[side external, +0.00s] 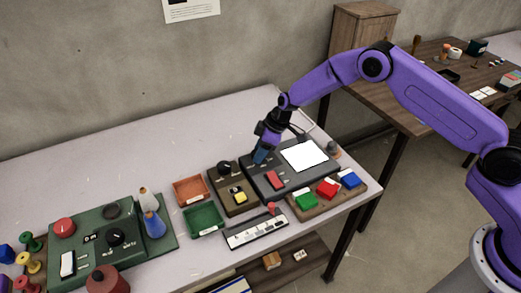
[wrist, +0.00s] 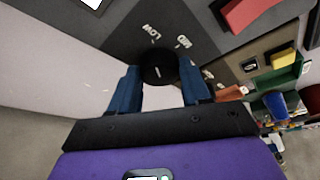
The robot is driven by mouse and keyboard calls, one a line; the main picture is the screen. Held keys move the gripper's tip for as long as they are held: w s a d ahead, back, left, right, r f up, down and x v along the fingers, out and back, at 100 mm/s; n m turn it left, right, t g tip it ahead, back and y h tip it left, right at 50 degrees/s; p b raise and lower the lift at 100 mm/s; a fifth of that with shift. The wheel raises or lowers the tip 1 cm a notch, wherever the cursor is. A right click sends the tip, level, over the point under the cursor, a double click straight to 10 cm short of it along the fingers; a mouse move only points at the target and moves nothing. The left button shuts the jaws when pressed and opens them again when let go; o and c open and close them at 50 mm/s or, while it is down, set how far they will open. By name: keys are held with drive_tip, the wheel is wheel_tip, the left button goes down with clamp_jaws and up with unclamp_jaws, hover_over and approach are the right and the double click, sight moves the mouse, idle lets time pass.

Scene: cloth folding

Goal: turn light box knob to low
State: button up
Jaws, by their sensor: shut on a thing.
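The light box (side external: 297,178) is a dark grey box on the white table, with a bright white panel (side external: 304,155) and a red switch (side external: 275,180). Its round black knob (wrist: 158,62) shows in the wrist view, with LOW and MID printed beside it and another label partly hidden by the right finger. A small white mark shows on the knob; I cannot tell which label it points to. My gripper (side external: 260,156) is at the box's back left corner. In the wrist view its blue fingers (wrist: 158,77) are shut on the knob, one on each side.
A brown box with a black knob and yellow button (side external: 239,195) stands to the left of the light box. Orange and green trays (side external: 204,219) lie farther left. The table's back is clear.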

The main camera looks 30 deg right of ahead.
drive_tip(key=o, duration=1.1)
drive_tip(key=shift+c, duration=0.2)
drive_tip(key=v, duration=1.7)
drive_tip(key=shift+d, duration=0.2)
drive_tip(key=shift+s+r, duration=0.15)
